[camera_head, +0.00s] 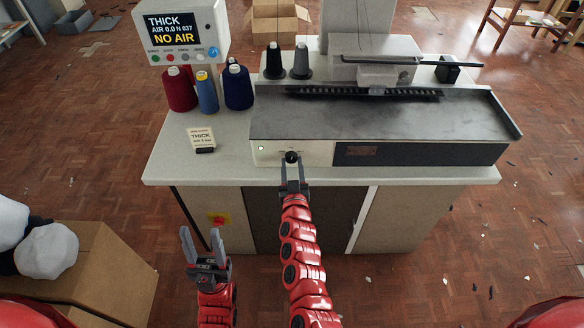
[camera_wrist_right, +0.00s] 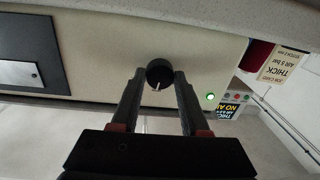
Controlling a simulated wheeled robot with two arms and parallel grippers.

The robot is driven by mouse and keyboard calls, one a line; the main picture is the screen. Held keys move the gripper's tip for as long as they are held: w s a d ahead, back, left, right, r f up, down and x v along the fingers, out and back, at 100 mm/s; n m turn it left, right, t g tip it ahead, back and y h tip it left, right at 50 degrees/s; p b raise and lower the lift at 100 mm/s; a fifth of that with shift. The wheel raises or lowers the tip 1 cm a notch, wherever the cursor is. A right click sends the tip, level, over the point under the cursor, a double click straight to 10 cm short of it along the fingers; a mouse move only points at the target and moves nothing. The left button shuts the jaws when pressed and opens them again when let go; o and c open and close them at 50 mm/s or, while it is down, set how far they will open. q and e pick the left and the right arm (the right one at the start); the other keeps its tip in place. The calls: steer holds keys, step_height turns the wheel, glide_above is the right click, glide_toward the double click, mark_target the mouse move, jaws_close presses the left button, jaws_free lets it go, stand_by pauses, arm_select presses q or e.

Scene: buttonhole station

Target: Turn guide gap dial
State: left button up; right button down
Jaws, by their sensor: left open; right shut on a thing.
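The black dial (camera_head: 291,157) sits on the pale front panel of the machine (camera_head: 320,153). It shows larger in the right wrist view (camera_wrist_right: 159,72), with a white pointer mark on its face. My right gripper (camera_head: 292,177) reaches up to the panel and is shut on the dial, one fingertip on each side of it; it also shows in the wrist view (camera_wrist_right: 158,80). A green lamp (camera_head: 261,148) is lit left of the dial. My left gripper (camera_head: 205,245) is open and empty, in front of the table and below its edge.
The screen (camera_head: 172,28) reads THICK, AIR 0.0, NO AIR. A card (camera_head: 200,137) reading THICK stands on the table (camera_head: 165,160). Red (camera_head: 179,90) and blue (camera_head: 238,87) thread cones stand behind it. A cardboard box (camera_head: 105,270) is at lower left.

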steer(key=shift+f+m+b, duration=0.3)
steer(key=shift+m+b, duration=0.5)
steer(key=m+b, duration=0.3)
steer(key=shift+a+m, duration=0.1)
steer(key=shift+m, duration=0.3)
steer(key=m+b, duration=0.2)
steer(key=shift+m+t+h, duration=0.3)
steer(key=shift+r+m+b, duration=0.2)
steer(key=shift+m+b, duration=0.6)
steer(key=shift+m, duration=0.5)
steer(key=shift+r, duration=0.1)
steer(key=shift+c, duration=2)
jaws_free()
